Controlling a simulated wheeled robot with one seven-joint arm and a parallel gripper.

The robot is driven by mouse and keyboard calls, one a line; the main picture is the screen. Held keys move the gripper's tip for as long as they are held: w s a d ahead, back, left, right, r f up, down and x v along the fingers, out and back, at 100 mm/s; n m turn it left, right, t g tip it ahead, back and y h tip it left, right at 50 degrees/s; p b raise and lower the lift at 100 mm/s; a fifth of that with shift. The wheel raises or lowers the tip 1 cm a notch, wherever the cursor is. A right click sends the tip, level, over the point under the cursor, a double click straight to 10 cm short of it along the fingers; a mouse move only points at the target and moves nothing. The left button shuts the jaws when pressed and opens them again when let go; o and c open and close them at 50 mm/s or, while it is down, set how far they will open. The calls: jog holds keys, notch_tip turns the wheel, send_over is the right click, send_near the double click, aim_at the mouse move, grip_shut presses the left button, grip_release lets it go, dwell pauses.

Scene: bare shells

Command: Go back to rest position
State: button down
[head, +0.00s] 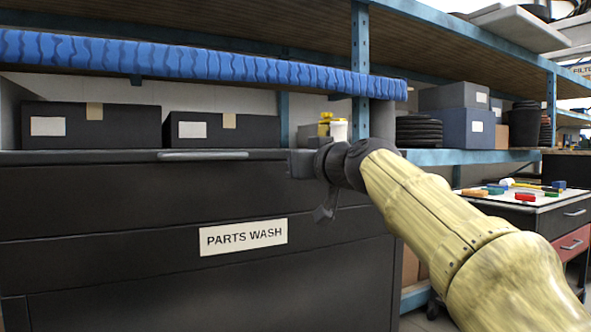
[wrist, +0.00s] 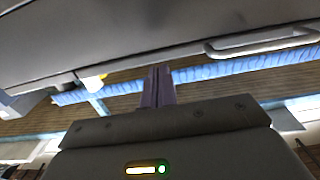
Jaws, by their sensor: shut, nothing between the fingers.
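My gripper (head: 300,165) is at the end of my arm, which reaches in from the lower right in the head view. It is in front of the upper part of the dark cabinet (head: 120,220) labelled PARTS WASH. In the wrist view my gripper (wrist: 158,75) points up the picture, its fingers together with nothing between them. The dark cabinet face with its light handle (wrist: 262,42) fills the top of that view. I cannot tell the exact gap between the fingers and the cabinet.
A blue-wrapped shelf edge (head: 200,62) runs above the cabinet top. Black boxes (head: 90,125) and a white cup (head: 338,130) with something yellow stand behind. A blue post (head: 360,60) rises near my gripper. At right is a workbench (head: 510,198) with small coloured items.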

jog(key=shift+s+d, duration=0.3)
jog(key=shift+s, duration=0.35)
jog(key=shift+w, duration=0.1)
